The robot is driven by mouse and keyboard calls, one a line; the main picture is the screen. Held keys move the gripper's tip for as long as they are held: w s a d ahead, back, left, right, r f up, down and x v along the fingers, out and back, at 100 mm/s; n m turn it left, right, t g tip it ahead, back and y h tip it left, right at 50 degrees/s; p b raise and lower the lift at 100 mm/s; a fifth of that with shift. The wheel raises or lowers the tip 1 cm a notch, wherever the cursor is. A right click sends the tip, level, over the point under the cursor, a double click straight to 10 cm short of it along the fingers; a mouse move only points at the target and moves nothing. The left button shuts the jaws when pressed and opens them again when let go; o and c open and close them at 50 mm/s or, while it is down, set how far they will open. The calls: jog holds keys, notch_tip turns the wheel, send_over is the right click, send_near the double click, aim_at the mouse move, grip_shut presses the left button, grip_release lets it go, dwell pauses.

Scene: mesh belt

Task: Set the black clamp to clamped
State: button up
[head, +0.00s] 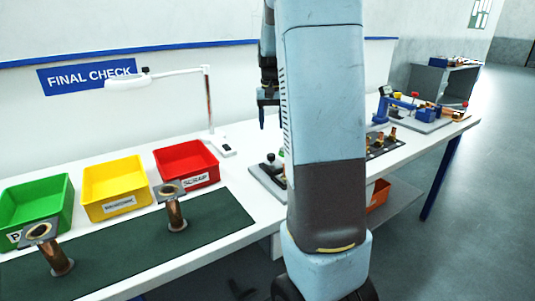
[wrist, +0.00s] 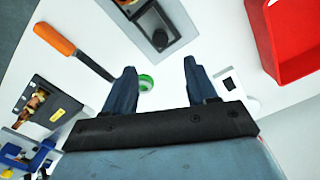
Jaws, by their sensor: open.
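What looks like the black clamp (head: 271,158) stands on a grey base plate (head: 262,178) on the white bench, partly hidden behind my arm in the head view. A black knob tops it. In the wrist view the black clamp (wrist: 158,37) and its plate lie at the top, cut by the frame edge. Its lever position cannot be told. My gripper (head: 269,118) points down above the bench, apart from the clamp. In the wrist view my gripper (wrist: 160,73) is open and empty, its fingers spread wide below the plate.
A red bin (head: 187,163), yellow bin (head: 115,187) and green bin (head: 37,205) stand left. A lamp (head: 208,100) rises behind. A green ring (wrist: 146,83) and an orange-handled tool (wrist: 55,39) lie near my fingers. A blue clamp (head: 383,110) stands farther right.

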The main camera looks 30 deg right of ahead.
aim_at(271, 154)
notch_tip(271, 154, down, 12)
jog(key=shift+r, duration=0.25)
dwell(0.3)
grip_shut()
dwell(0.4)
